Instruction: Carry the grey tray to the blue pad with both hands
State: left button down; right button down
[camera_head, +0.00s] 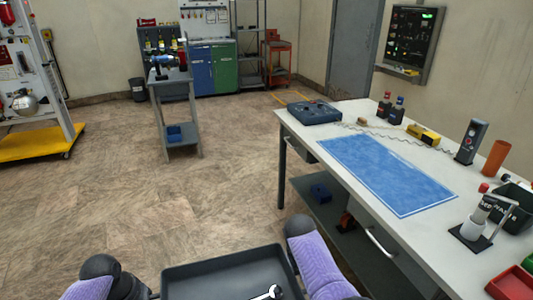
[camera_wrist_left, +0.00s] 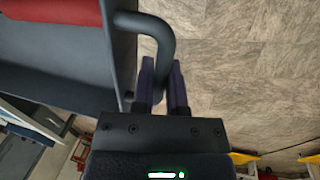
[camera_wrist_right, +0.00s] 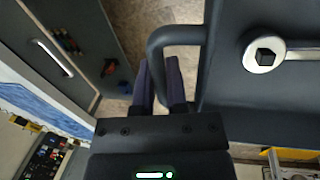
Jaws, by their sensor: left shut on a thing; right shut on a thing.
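The grey tray (camera_head: 205,285) is at the bottom of the head view, held in front of me, away from the bench. A wrench (camera_head: 268,293) lies in it; its ring end (camera_wrist_right: 264,54) shows in the right wrist view. A red thing (camera_wrist_left: 50,10) is over the tray in the left wrist view. My left gripper (camera_wrist_left: 163,75) is shut on one tray handle (camera_wrist_left: 155,28). My right gripper (camera_wrist_right: 159,72) is shut on the opposite handle (camera_wrist_right: 165,36). The blue pad (camera_head: 385,175) lies bare on the bench top, ahead and to the right.
The white bench (camera_head: 440,235) holds a dark blue box (camera_head: 314,112), bottles (camera_head: 390,108), a yellow device (camera_head: 423,134), an orange cylinder (camera_head: 495,158) and a red bin (camera_head: 514,284) around the pad. A small grey stand (camera_head: 163,108) is further back. The floor (camera_head: 130,200) at left is clear.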

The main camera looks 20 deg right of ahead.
aim_at(379, 165)
jog(key=i+z, duration=0.3)
jog(key=i+j+z, duration=0.3)
jog(key=i, duration=0.2)
jog(key=i+j+z, duration=0.3)
jog(key=i+l+z, duration=0.25)
jog(key=i+l, duration=0.15)
jog(key=i+l+z, duration=0.25)
jog(key=i+l, duration=0.55)
jog(key=i, duration=0.2)
